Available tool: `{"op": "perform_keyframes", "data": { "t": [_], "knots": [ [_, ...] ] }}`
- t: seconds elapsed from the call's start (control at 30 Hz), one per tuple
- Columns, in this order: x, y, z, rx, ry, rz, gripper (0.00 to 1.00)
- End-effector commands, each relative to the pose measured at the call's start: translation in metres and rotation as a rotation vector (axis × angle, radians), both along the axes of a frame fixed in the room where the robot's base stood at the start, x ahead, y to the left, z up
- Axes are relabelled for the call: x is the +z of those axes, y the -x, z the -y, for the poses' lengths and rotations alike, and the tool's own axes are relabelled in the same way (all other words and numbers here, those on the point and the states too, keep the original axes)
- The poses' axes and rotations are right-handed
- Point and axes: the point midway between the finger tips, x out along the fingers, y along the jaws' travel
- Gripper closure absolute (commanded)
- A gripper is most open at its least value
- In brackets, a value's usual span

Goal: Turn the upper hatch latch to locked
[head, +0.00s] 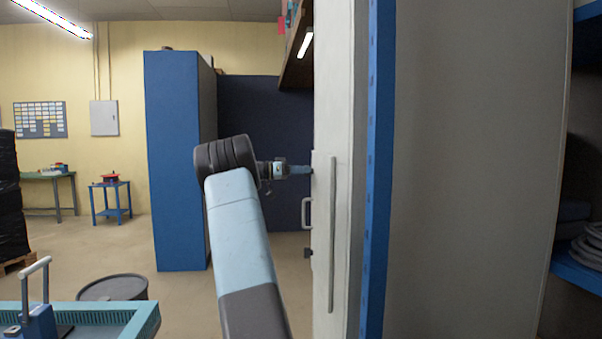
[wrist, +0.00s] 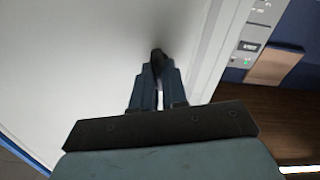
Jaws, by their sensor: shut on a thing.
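My gripper (head: 308,170) reaches right to the side face of the pale hatch panel (head: 333,100) in the head view. In the wrist view my gripper (wrist: 160,72) is shut on a small dark latch (wrist: 156,55) that stands out from the white panel (wrist: 80,50). In the head view the latch is too small and edge-on to make out. The fingers cover most of it, so I cannot tell its exact angle. A pale handle (head: 306,213) and a small dark fitting (head: 308,253) sit lower on the same face.
A blue upright (head: 378,150) and a grey wall panel (head: 470,170) stand to the right. A blue cabinet (head: 178,160) stands behind my arm. A teal tray (head: 140,318) and a dark drum (head: 112,288) are at lower left. Open floor lies at left.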

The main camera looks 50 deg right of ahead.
Motion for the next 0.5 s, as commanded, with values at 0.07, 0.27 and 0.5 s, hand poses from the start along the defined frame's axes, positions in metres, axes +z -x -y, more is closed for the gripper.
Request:
{"op": "perform_keyframes", "data": {
  "t": [0.07, 0.27, 0.5],
  "knots": [
    [0.0017, -0.0019, 0.0004, 0.006, -0.042, -0.055, 1.0],
    [0.0018, -0.0025, 0.001, 0.007, -0.164, -0.201, 1.0],
    [0.0005, -0.0033, 0.0017, 0.006, -0.311, -0.377, 1.0]
  ]
}}
